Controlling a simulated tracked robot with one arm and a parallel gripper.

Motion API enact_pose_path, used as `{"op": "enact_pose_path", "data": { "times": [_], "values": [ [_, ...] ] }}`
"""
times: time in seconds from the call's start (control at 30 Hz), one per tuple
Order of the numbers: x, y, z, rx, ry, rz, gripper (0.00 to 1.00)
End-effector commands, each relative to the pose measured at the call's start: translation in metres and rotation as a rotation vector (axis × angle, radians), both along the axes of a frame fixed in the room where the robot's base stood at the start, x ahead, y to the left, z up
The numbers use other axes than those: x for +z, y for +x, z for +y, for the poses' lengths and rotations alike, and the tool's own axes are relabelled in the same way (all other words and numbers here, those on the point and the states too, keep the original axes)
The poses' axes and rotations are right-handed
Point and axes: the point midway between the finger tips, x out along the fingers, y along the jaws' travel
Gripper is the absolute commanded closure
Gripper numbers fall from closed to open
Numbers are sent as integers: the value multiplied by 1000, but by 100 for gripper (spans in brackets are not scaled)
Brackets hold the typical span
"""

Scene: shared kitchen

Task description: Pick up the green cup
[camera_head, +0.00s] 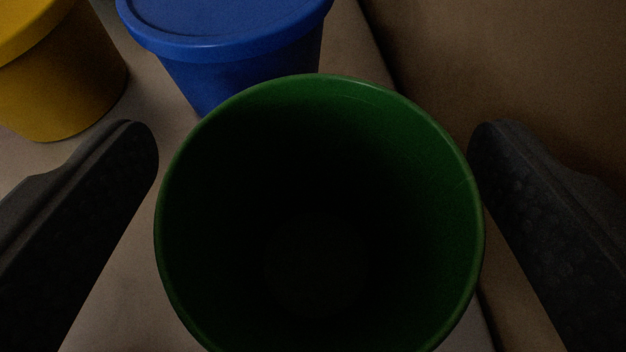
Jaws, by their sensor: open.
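The green cup (440,210) stands upright in the middle of the view, with its open, dark mouth facing my camera. It looks empty, though the bottom is very dark. My gripper (314,150) is open. One black finger is on the left of the cup and the other is on the right, so the cup is between them. A narrow gap shows at the left fingertip. The right fingertip is very close to the rim, and I cannot tell whether it touches. The lower front of the cup is cut off by the picture's edge.
A blue lidded tub (235,60) stands right behind the cup, partly hidden by it. A yellow lidded tub (70,90) stands at the back left. They stand on a pale surface (125,290), whose edge runs down the right side. A brown area lies beyond it.

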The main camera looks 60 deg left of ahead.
Motion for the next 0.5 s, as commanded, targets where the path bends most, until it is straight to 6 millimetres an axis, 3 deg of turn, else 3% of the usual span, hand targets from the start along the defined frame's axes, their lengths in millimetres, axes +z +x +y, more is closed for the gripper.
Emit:
{"op": "enact_pose_path", "data": {
  "times": [0.13, 0.37, 0.4, 0.5],
  "values": [
    [-7, 7, 12, 2, 0, 1, 15],
    [-8, 8, 14, 0, 1, 1, 15],
    [-7, 8, 14, 1, 0, 0, 17],
    [-7, 8, 13, 1, 0, 0, 45]
  ]
}}
